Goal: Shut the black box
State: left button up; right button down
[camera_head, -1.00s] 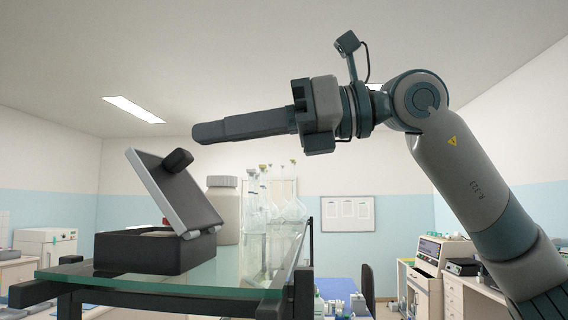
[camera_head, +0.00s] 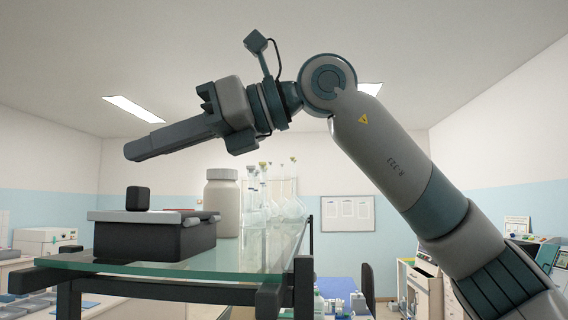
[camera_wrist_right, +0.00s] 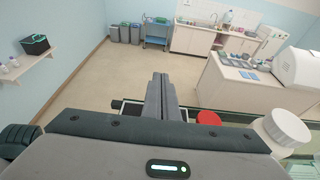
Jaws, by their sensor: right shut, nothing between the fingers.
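The black box (camera_head: 155,240) stands on the glass shelf at the left of the head view. My left gripper is not in view.
A white jar (camera_head: 221,203) stands just behind the box at its right. Several glass flasks (camera_head: 275,205) stand farther along the glass shelf (camera_head: 235,275). The shelf's dark frame (camera_head: 303,285) ends at the right.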

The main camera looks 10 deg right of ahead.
jog(key=shift+a+f+h, duration=0.35)
jog(key=shift+a+h, duration=0.3)
jog(key=shift+h, duration=0.05)
jog(key=shift+a+f, duration=0.4)
jog(key=shift+a, duration=0.05)
jog(key=shift+w+d+f, duration=0.15)
jog(key=shift+w+f, duration=0.05)
jog(key=shift+w, duration=0.05)
jog(key=shift+s, duration=0.15)
jog(key=shift+r, duration=0.1)
